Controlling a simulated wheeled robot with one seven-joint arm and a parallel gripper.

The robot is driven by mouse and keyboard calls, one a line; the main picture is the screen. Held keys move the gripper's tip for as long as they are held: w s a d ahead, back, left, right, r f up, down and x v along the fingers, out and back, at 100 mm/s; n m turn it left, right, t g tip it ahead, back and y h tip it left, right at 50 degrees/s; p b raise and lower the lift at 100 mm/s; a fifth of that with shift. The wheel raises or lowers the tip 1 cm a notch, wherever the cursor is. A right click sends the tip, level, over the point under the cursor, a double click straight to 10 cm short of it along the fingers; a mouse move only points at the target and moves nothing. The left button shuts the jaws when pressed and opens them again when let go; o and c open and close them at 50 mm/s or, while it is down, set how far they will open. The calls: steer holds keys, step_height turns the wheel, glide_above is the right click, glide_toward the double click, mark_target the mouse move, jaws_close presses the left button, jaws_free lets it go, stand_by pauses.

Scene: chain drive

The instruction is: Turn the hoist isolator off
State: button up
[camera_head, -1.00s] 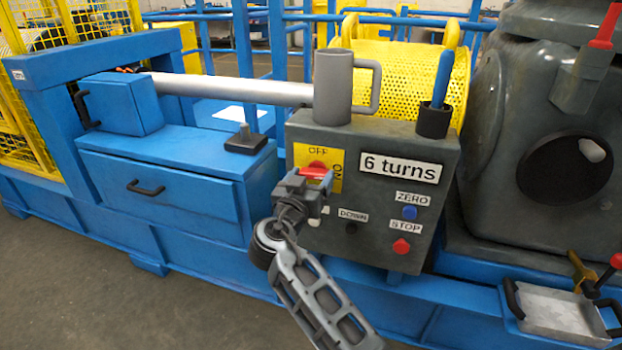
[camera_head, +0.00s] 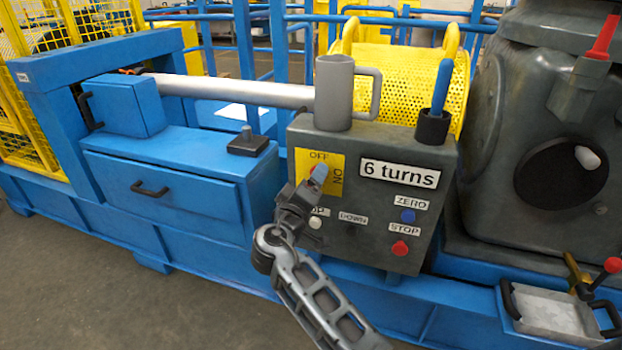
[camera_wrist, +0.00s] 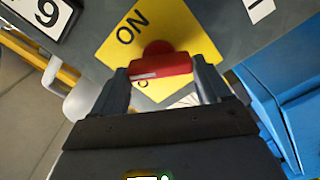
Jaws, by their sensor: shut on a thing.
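The hoist isolator is a red rotary handle (camera_wrist: 160,66) on a yellow plate (camera_head: 334,186) marked OFF and ON, on the front of a grey control box (camera_head: 385,225). In the wrist view the bar of the handle lies crosswise, with ON above it and part of the other word hidden below. A pale mark shows on its left half. My gripper (camera_head: 318,176) is at the plate, and it also shows in the wrist view (camera_wrist: 162,82) with one finger at each end of the bar, shut on it. In the head view my fingers hide the handle.
The box also carries a "6 turns" sign (camera_head: 399,174), a blue ZERO button (camera_head: 407,216) and a red STOP button (camera_head: 400,248). A grey mug (camera_head: 332,95) and a dark cup (camera_head: 432,127) with a blue-handled tool stand on top. A blue drawer cabinet (camera_head: 170,195) is at left.

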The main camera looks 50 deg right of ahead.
steer(key=shift+f+n+p, duration=0.1)
steer(key=shift+n+p, duration=1.55)
steer(key=shift+n, duration=1.55)
steer(key=o, duration=1)
steer(key=shift+a, duration=0.15)
steer(key=v, duration=0.7)
steer(key=shift+s+a, duration=0.1)
steer(key=shift+a, duration=0.15)
